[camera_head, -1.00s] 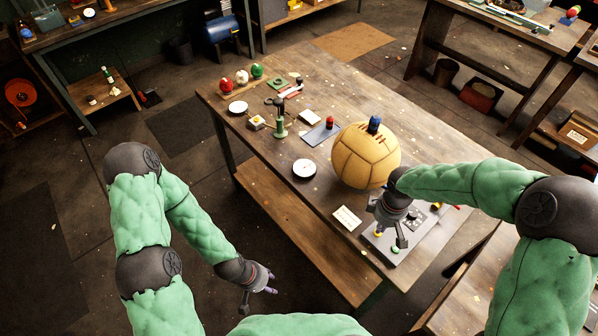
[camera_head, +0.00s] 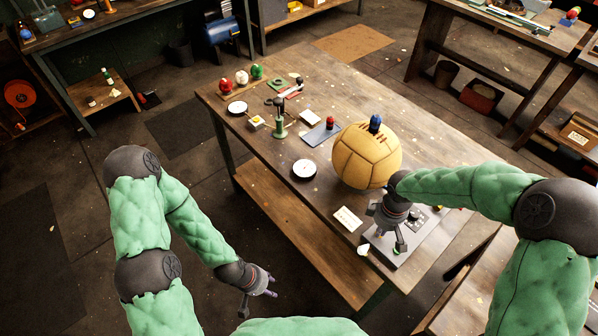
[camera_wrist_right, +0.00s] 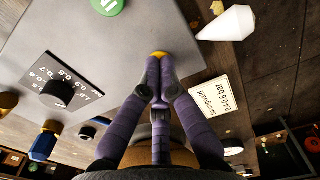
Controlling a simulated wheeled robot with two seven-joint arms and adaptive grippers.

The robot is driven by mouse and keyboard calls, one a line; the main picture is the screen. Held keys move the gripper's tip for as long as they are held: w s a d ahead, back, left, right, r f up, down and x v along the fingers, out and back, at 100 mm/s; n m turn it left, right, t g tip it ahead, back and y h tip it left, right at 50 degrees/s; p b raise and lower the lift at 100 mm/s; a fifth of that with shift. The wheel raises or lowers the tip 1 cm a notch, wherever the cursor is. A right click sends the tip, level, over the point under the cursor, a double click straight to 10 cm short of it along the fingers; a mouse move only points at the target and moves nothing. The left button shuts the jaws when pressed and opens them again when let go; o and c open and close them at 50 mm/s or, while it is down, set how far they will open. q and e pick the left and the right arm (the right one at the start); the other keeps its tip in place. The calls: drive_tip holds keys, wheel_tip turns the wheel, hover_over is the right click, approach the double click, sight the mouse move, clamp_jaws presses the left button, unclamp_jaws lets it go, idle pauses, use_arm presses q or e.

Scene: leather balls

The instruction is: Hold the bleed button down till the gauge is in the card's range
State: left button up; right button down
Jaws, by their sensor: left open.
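The yellow button (camera_wrist_right: 159,54) is on a grey panel (camera_head: 418,236), which also shows in the right wrist view (camera_wrist_right: 120,50). My right gripper (camera_head: 388,238) is over the panel. In the right wrist view its fingers (camera_wrist_right: 158,64) are together, tips at the button and covering most of it; I cannot tell how far it is pressed. A white card (camera_head: 347,218) reading about "0.4-0.5 bar" (camera_wrist_right: 210,103) lies beside the panel. A stitched tan ball (camera_head: 365,158) stands behind, with a blue part (camera_head: 375,123) on top. I cannot make out a gauge reading. My left gripper (camera_head: 258,299) is open and empty, off the table.
The panel also carries a green button (camera_wrist_right: 107,5) and a black knob (camera_wrist_right: 58,93) with a numbered scale. A white pointed piece (camera_head: 363,250) lies by the panel's edge. White discs (camera_head: 304,170), small stands and coloured balls occupy the table's left part.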

wheel_tip(320, 180, up, 6)
drive_tip(key=p, duration=0.5)
drive_tip(key=shift+r, duration=0.1)
idle(1.2)
drive_tip(key=shift+r+n, duration=0.5)
drive_tip(key=shift+n, duration=0.7)
wheel_tip(320, 180, down, 4)
drive_tip(key=n+b, duration=0.2)
drive_tip(key=b, duration=0.1)
drive_tip(key=n+b, duration=0.1)
drive_tip(key=b, duration=0.1)
drive_tip(key=shift+r+n, duration=0.25)
drive_tip(key=shift+n, duration=0.15)
drive_tip(key=shift+f+b, duration=0.55)
drive_tip(key=shift+f, duration=0.1)
